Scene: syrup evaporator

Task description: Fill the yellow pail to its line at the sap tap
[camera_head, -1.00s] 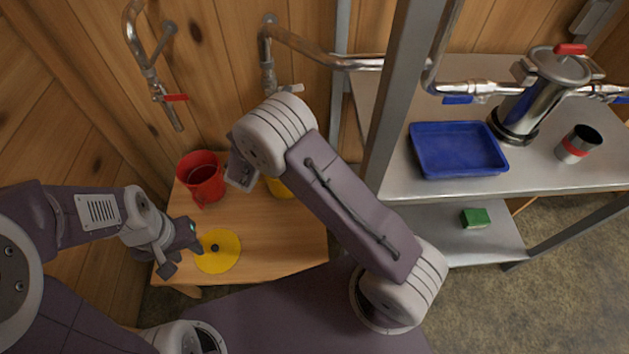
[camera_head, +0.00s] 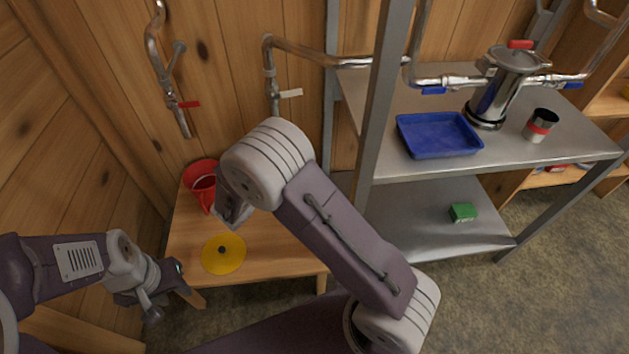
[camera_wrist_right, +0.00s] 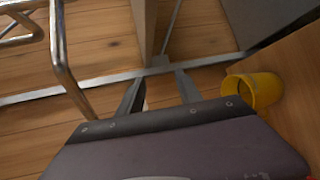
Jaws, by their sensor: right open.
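The yellow pail (camera_wrist_right: 254,90) shows in the right wrist view, right of my open, empty right gripper (camera_wrist_right: 158,88) and apart from it. In the head view the pail is hidden behind my right arm. I cannot tell the pail's level or line. My left gripper (camera_head: 168,294) looks open and empty, beside the low table's left front corner.
The low wooden table (camera_head: 265,262) holds a red pail (camera_head: 201,172) and a yellow disc with a dark knob (camera_head: 210,262). A metal shelf (camera_head: 400,185) at right bears a blue tray (camera_head: 438,135), a steel canister (camera_head: 497,92), a red-banded cup (camera_head: 541,126) and a green block (camera_head: 462,212).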

